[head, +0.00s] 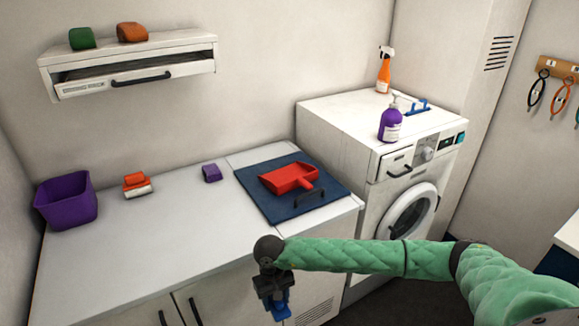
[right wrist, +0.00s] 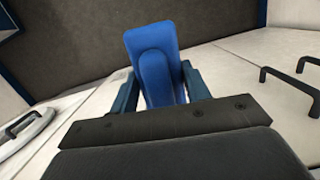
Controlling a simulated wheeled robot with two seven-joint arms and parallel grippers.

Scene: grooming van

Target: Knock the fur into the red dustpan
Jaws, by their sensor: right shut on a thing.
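The red dustpan (head: 288,178) lies on a dark blue mat (head: 262,203) at the right part of the counter, its handle toward the front. My right gripper (head: 278,303) hangs in front of the counter, below its top edge and apart from the dustpan. It is shut on a blue tool (right wrist: 152,60), which stands up between the fingers in the right wrist view. Only its blue back or handle shows, so I cannot tell its working side. I cannot make out any fur; it may be hidden or too small. My left gripper is not in view.
A purple bin (head: 66,202), an orange brush (head: 137,186) and a small purple block (head: 211,173) stand on the counter (head: 150,235). A purple pump bottle (head: 390,122) and an orange spray bottle (head: 384,72) stand on the washer (head: 335,115). The counter's front middle is clear.

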